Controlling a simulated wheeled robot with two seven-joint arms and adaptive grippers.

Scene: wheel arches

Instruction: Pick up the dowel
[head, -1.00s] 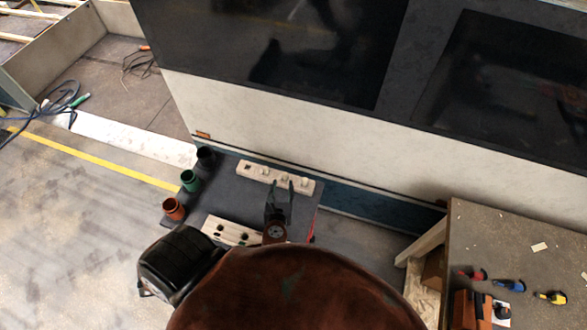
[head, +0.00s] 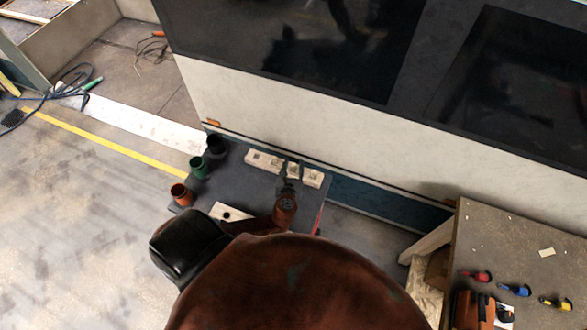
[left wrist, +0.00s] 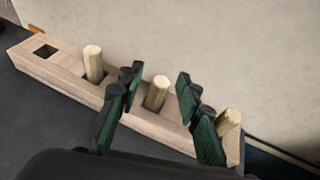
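A pale wooden block (head: 262,161) with square holes lies along the back of the dark table. In the left wrist view the block (left wrist: 62,82) has an empty hole at its left end. Three light wooden dowels stand in it: a left dowel (left wrist: 94,64), a middle dowel (left wrist: 157,93) and a right dowel (left wrist: 229,123). My left gripper (left wrist: 158,79) is open, its green-padded fingers on either side of the middle dowel, with gaps showing. The left gripper (head: 290,187) appears over the block in the head view. My right gripper is not in view.
A black cup (head: 216,144), a green cup (head: 198,167) and an orange-brown cup (head: 181,195) stand at the table's left edge. Another pale holed block (head: 230,214) lies nearer. A white wall (head: 300,125) rises behind. Several screwdrivers lie on the right bench (head: 500,240).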

